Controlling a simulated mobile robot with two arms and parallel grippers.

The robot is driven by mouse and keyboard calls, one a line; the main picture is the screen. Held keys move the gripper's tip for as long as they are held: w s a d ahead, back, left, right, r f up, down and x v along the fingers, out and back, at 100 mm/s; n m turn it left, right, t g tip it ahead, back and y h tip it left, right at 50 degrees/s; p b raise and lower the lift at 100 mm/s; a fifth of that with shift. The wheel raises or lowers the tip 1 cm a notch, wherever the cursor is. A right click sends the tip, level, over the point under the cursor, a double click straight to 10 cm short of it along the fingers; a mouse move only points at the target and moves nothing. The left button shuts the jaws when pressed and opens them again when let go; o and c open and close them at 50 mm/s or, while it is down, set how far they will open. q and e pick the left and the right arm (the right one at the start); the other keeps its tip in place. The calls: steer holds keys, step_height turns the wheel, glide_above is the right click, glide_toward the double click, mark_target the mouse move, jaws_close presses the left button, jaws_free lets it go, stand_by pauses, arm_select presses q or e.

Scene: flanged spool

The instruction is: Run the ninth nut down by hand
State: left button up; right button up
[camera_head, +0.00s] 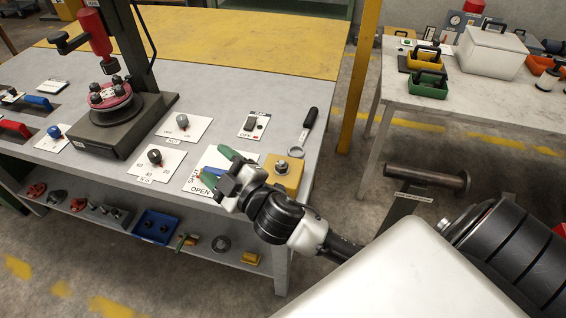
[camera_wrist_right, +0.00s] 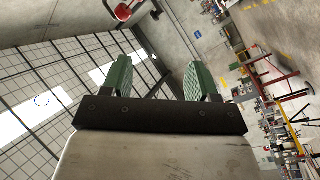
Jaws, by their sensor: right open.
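A red round flange (camera_head: 110,95) with several dark nuts or studs on it sits on the dark base of a press-like stand on the grey bench. A yellow block (camera_head: 284,176) at the bench's right end carries a metal nut-like piece (camera_head: 282,165). I cannot tell which nut is the ninth. My right gripper (camera_head: 214,168) is over the front right of the bench, left of the yellow block. In the right wrist view its two green fingers (camera_wrist_right: 157,80) stand apart with nothing between them. My left gripper is not in view.
A red tool (camera_head: 95,32) hangs above the flange. White cards with knobs (camera_head: 158,160) and a wrench (camera_head: 308,125) lie on the bench. A lower shelf (camera_head: 190,222) holds small parts. A second table (camera_head: 450,108) is behind.

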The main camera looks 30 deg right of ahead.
steer(key=a+r+n+g+y, duration=0.2)
steer(key=a+r+n+y, duration=0.4)
steer(key=n+y, duration=0.45)
steer(key=n+g+h, duration=1.5)
steer(key=n+g, duration=0.1)
glide_above(283, 166)
step_height(283, 166, down, 10)
steer(key=f, duration=0.1)
steer(key=shift+y, duration=0.25)
step_height(283, 166, down, 10)
steer(key=p, duration=0.2)
steer(key=shift+r+p, duration=0.1)
steer(key=shift+p, duration=0.2)
